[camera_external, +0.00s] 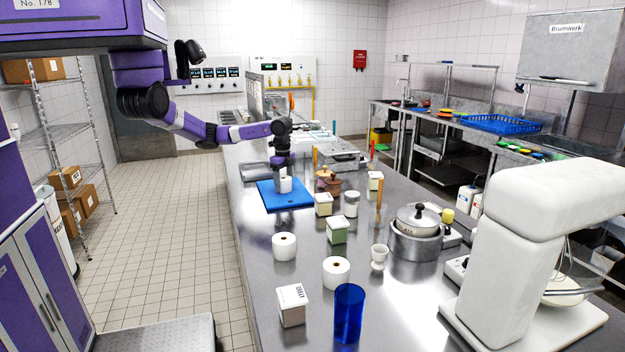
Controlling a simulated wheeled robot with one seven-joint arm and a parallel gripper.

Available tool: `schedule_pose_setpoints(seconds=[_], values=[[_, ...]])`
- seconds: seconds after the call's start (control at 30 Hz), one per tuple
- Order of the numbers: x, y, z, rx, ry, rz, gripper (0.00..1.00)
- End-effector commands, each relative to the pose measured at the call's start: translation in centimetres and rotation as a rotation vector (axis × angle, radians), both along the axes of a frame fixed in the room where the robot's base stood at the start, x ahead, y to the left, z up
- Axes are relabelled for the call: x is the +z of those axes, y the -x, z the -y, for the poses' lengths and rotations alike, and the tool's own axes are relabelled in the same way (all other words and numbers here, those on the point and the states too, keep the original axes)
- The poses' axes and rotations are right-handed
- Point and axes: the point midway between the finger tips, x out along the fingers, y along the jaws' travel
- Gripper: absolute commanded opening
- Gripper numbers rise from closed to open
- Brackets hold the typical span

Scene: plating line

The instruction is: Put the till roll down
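My gripper (284,171) points straight down over the blue board (270,201) on the steel counter. A small white till roll (286,185) is directly below and between its fingers. The roll looks upright, at or just above the board; I cannot tell whether it touches. The fingers are small and dark here, and their grip on the roll is not clear. Two more white rolls with brown cores, one (284,247) and another (336,273), stand on the counter nearer the camera.
Near the board are a cream box (323,205), a white jar (351,204) and brown wooden pots (333,187). A green box (337,230), egg cup (379,257), blue tumbler (348,314) and large white mixer (530,240) stand nearer. The counter's left strip is mostly clear.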

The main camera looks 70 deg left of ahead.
Motion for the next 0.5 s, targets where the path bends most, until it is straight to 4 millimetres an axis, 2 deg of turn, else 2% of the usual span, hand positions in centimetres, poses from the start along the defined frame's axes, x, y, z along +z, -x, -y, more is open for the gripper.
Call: schedule_pose_setpoints(seconds=[0.03,0.1,0.5], values=[[-0.01,0.00,0.00,0.000,0.000,0.000,0.70],[0.01,0.00,0.00,0.000,0.000,0.000,0.84],[0.50,-0.02,0.00,-0.001,-0.001,0.001,0.84]])
